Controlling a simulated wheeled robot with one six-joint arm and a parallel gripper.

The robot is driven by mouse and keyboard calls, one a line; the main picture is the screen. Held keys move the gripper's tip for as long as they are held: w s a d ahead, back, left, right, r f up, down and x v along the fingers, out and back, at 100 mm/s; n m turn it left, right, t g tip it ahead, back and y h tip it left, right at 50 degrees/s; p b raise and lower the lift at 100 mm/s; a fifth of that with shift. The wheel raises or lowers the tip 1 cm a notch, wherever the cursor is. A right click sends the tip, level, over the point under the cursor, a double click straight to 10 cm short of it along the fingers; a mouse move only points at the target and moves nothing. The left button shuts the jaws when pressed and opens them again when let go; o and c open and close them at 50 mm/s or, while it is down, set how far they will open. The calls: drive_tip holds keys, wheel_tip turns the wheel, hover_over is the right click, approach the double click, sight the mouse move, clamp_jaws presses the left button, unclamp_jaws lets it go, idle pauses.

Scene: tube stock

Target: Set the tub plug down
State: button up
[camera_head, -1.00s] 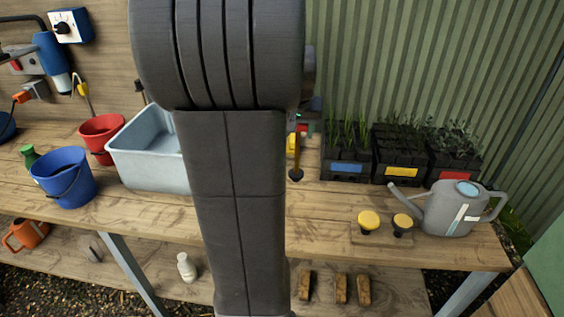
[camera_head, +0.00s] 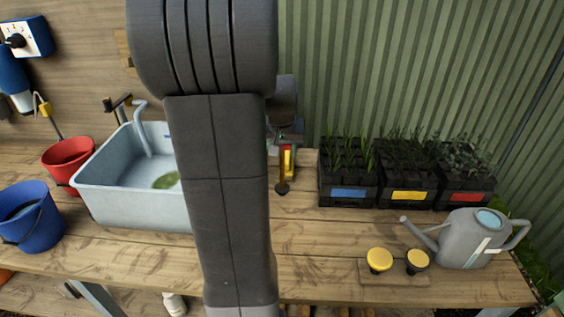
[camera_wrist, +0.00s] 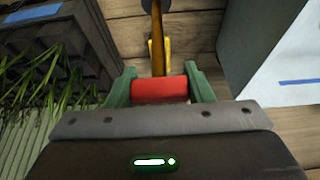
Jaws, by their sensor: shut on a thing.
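The tub plug (camera_wrist: 158,52) has a red grip, a brown rod and a dark round end. My gripper (camera_wrist: 160,88) is shut on its red grip, with a green finger on each side. The rod (camera_head: 282,170) also shows in the head view, right of my arm, with its dark end low over the bench. I cannot tell whether that end touches the wood. A yellow piece shows behind the rod in the wrist view. The grey tub (camera_head: 135,209) stands left of my arm, with a green patch inside. My arm hides its right part.
Black seedling trays (camera_head: 347,193) stand along the back, right of the plug. A grey watering can (camera_head: 466,240) and two yellow-topped knobs (camera_head: 379,260) are at the right front. Red (camera_head: 68,160) and blue (camera_head: 30,220) buckets stand left. The wooden bench (camera_head: 330,232) is bare between the plug and the knobs.

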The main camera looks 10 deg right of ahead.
sight(282, 158)
drive_tip(key=shift+f, duration=1.9)
drive_tip(key=shift+f, duration=0.15)
drive_tip(key=o, duration=1.4)
drive_tip(key=shift+c, duration=0.2)
drive_tip(key=shift+r, duration=0.4)
drive_tip(key=v, duration=1.1)
drive_tip(key=shift+s+r, duration=0.3)
drive_tip(key=shift+a, duration=0.1)
